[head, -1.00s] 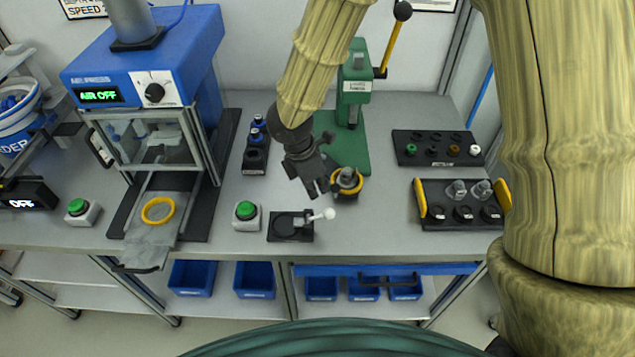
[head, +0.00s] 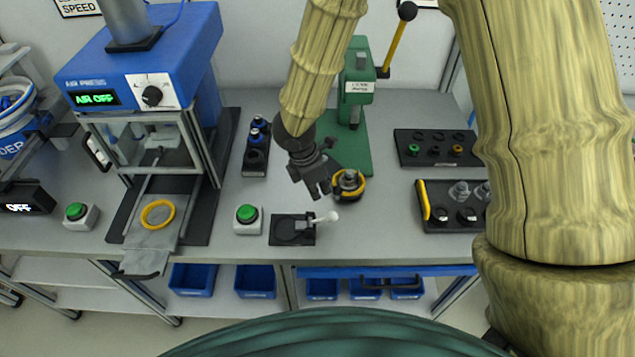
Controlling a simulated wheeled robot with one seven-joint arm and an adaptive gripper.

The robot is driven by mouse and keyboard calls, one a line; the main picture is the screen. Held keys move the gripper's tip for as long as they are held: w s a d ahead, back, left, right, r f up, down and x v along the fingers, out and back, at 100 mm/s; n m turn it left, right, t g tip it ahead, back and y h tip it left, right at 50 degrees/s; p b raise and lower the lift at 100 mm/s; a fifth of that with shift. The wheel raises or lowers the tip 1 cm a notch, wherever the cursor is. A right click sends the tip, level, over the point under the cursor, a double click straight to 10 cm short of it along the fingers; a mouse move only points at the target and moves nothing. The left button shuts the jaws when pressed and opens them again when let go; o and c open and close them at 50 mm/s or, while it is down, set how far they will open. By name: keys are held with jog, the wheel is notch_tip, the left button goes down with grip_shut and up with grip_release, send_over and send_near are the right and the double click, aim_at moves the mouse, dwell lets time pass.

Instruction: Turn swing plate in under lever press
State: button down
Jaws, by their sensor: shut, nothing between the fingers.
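The green lever press (head: 359,85) stands at the back centre of the bench, its yellow lever (head: 396,45) raised with a black knob. The swing plate (head: 349,200) is a dark round plate with a yellow ring and a metal part on it. It sits in front of the press, out from under the ram, at the front edge of the green base (head: 352,140). My gripper (head: 324,190) is shut and empty, pointing down just left of the swing plate. I cannot tell whether its fingertips touch the plate. My arm hides part of the press's left side.
A small black fixture with a white-tipped handle (head: 293,229) lies in front of my gripper. A green button (head: 247,214) and the blue air press (head: 150,60) are to the left. Black part trays (head: 436,133) stand to the right, partly behind my arm.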

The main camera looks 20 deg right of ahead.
jog(key=shift+p+x, duration=0.4)
jog(key=shift+x, duration=2.75)
jog(key=shift+d, duration=0.25)
jog(key=shift+s+d+n, duration=0.1)
jog(key=shift+n, duration=0.2)
